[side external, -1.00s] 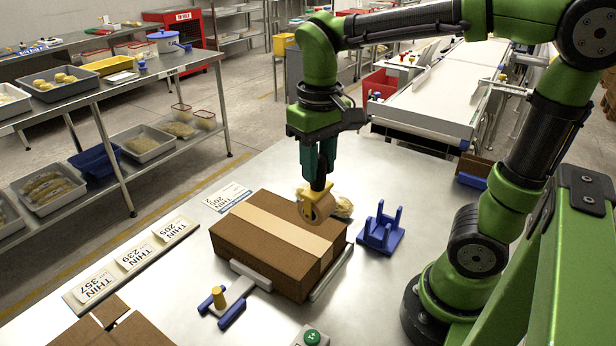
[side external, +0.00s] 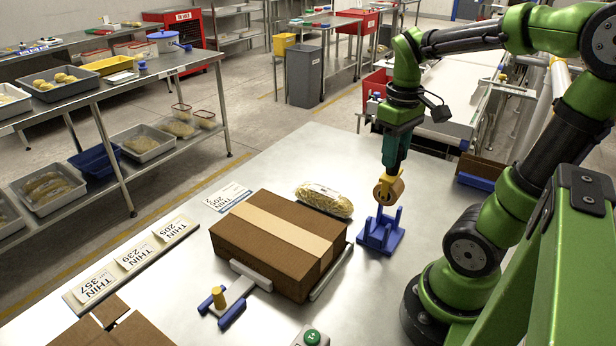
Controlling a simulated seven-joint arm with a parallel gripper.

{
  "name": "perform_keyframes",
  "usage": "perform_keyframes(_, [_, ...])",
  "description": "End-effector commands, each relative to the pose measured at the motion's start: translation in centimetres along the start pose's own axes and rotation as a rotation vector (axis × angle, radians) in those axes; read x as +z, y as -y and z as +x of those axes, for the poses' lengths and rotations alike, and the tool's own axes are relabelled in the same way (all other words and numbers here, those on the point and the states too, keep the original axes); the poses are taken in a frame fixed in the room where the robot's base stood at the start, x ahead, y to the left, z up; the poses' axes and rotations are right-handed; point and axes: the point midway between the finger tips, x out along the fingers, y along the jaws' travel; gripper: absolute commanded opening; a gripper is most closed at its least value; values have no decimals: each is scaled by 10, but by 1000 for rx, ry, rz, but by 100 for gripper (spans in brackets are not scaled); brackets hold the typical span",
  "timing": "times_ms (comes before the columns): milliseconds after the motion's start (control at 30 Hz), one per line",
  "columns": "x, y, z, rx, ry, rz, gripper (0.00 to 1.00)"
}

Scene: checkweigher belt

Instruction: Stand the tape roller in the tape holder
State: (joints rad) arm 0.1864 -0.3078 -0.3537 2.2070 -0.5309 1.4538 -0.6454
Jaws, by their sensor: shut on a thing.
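The blue tape holder (side external: 381,239) stands on the steel table, with upright prongs. The roller is directly above or at the tops of the prongs and overlaps them in the side view. I cannot tell whether they touch.
A closed cardboard box (side external: 278,242) with a tape strip along its top lies left of the holder. A bag of yellowish food (side external: 324,199) lies behind the box. A green button box (side external: 311,337) sits at the front edge.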

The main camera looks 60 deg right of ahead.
Motion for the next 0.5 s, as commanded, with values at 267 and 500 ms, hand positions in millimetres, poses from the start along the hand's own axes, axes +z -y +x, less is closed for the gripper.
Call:
perform_keyframes(267, [0,0,23,-2,3,1,0])
perform_keyframes(500, [0,1,42,-2,2,2,0])
